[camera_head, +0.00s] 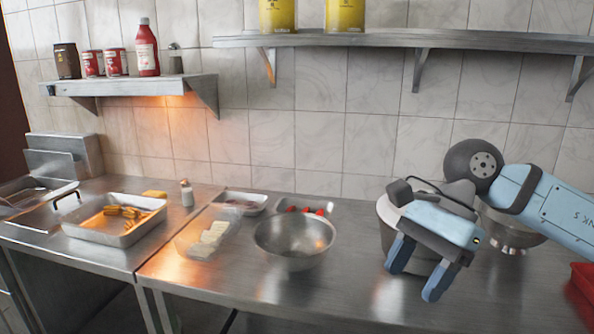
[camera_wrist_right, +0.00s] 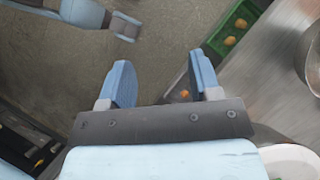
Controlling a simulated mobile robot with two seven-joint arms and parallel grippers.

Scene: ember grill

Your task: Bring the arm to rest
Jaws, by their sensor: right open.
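My right gripper (camera_head: 418,270) is in the head view at the right, above the steel counter (camera_head: 330,290). Its two blue fingers point down and stand apart with nothing between them. In the right wrist view the fingers (camera_wrist_right: 160,85) are also spread and empty, with floor and the counter's edge beyond them. A steel pot or bowl (camera_head: 385,215) is partly hidden behind the gripper. My right arm (camera_head: 560,205) comes in from the right edge. My left gripper does not show in the head view.
A steel bowl (camera_head: 293,240) stands mid-counter, beside a clear tray with pale blocks (camera_head: 212,235). A metal pan (camera_head: 115,228) with browned food is at left. A red bin (camera_head: 584,278) is at the right edge. A shelf (camera_head: 420,42) runs along the wall above. A green crate (camera_wrist_right: 232,28) shows below.

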